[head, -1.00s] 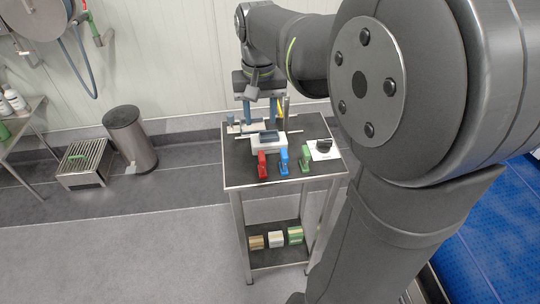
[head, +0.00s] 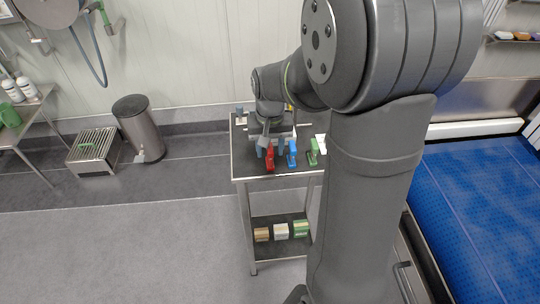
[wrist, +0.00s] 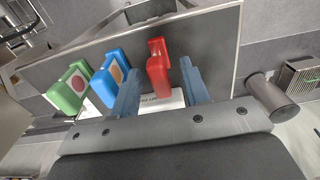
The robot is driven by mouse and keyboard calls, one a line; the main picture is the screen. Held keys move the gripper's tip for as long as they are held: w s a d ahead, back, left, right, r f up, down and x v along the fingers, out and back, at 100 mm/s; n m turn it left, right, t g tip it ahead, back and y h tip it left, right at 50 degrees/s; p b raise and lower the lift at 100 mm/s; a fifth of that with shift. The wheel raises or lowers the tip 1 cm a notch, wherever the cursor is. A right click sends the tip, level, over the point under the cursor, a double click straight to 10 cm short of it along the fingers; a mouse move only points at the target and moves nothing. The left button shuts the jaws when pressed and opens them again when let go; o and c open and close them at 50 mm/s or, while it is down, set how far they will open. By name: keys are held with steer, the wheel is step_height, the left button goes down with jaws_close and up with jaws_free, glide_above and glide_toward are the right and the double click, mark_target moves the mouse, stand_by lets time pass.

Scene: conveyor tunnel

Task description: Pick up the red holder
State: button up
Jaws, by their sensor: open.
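The red holder (head: 270,159) stands near the front edge of the small table, left of a blue holder (head: 292,154) and a green holder (head: 313,152). In the wrist view the red holder (wrist: 158,72) appears between the two blue-grey fingers of my gripper (wrist: 161,67). The fingers are apart, with a gap to the red holder on each side. The blue holder (wrist: 108,76) is just outside one finger, and the green holder (wrist: 70,90) lies beyond it. In the head view my gripper (head: 270,149) is low over the table at the red holder, partly hidden by my wrist.
The table (head: 240,166) is dark-topped with a metal rim. Its lower shelf holds several small boxes (head: 281,231). A white block with lettering (wrist: 162,104) lies behind the red holder. A bin (head: 138,126) stands on the floor at left, and a blue conveyor (head: 475,215) is at right.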

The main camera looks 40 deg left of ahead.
mark_target(270, 147)
step_height(270, 147, down, 2)
steer(key=shift+f, duration=0.2)
jaws_close()
step_height(270, 147, up, 10)
steer(key=c, duration=0.7)
jaws_free()
jaws_close()
